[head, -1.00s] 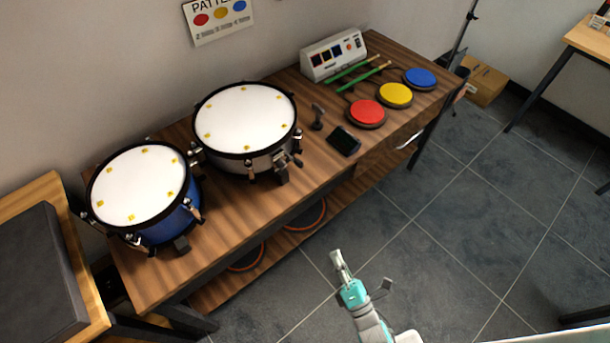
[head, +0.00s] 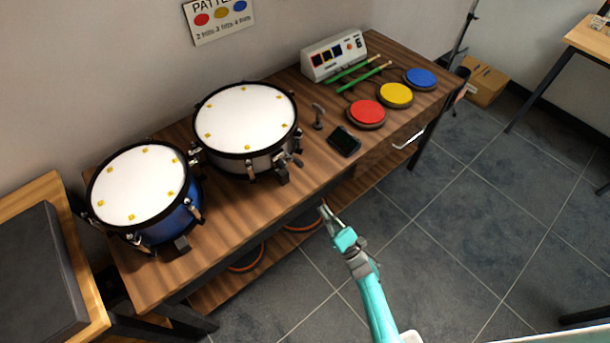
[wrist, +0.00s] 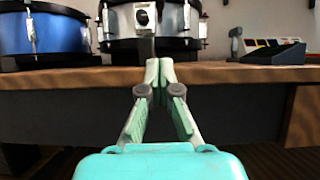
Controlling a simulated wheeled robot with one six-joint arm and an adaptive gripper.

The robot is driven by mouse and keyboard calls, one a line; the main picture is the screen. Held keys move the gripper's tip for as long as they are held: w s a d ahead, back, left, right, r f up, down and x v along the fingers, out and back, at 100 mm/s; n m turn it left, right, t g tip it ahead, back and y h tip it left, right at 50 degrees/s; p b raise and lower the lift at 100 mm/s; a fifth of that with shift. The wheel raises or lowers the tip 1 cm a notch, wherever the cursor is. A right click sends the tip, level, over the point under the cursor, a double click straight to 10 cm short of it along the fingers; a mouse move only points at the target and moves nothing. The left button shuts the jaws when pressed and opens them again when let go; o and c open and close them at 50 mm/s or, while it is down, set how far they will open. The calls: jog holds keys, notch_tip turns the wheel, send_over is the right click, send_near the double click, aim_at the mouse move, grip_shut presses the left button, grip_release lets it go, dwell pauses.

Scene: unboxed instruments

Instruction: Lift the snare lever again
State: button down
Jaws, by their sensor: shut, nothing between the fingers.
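The snare drum (head: 246,120) with a white head stands on the wooden bench. A grey lever (head: 291,159) sticks out on its front right side, above a dark block at the bench edge. In the wrist view the drum's silver shell (wrist: 170,18) is at the top, with a square fitting and a grey post straight above my fingertips. My gripper (head: 324,210) is shut and empty, in front of the bench's front edge and apart from the drum. Its closed fingertips also show in the wrist view (wrist: 159,68).
A blue drum (head: 150,195) stands left of the snare. A black device (head: 344,140), red, yellow and blue pads (head: 367,112), green sticks and a grey control box (head: 334,56) are to the right. The bench's front edge (wrist: 60,78) lies before my gripper.

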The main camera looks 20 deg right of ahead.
send_near(294, 159)
jog(key=shift+w+a+f, duration=0.2)
jog(key=shift+w+f, duration=0.4)
jog(key=shift+w+a+f, duration=0.15)
jog(key=shift+w+f, duration=0.45)
jog(key=shift+f, duration=0.05)
jog(key=r, duration=0.1)
jog(key=w+r, duration=0.1)
jog(key=r, duration=0.1)
jog(key=shift+a, duration=0.2)
jog(key=shift+w+r, duration=0.1)
jog(key=shift+r, duration=0.45)
